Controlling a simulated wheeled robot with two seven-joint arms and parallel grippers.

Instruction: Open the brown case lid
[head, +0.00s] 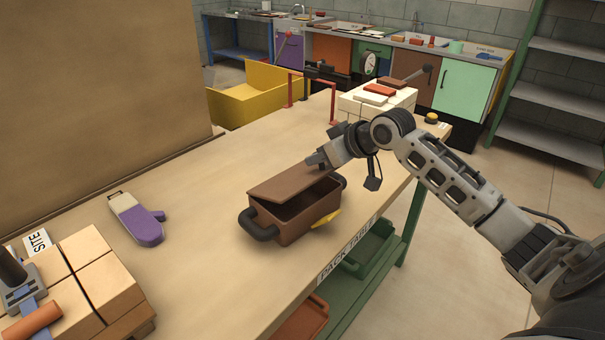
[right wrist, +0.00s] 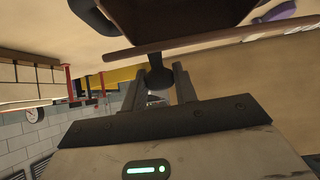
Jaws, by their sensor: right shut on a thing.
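The brown case (head: 291,222) stands on the pack table (head: 215,260), with a black handle at each end. Its brown lid (head: 291,183) is partly raised and tilted, with a dark gap between it and the case's near side. My right gripper (head: 317,160) is at the lid's far right end. In the right wrist view, the gripper (right wrist: 160,88) is shut on a dark rounded knob (right wrist: 158,76) at the edge of the lid (right wrist: 195,43). The case's inside is mostly hidden in shadow. My left gripper is not in view.
A yellow object (head: 326,219) lies by the case's near right side. A purple and white item (head: 138,218) lies to the left. Stacked tan boxes (head: 105,285) are at the lower left, and pale bricks (head: 372,103) at the back right. The table between is clear.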

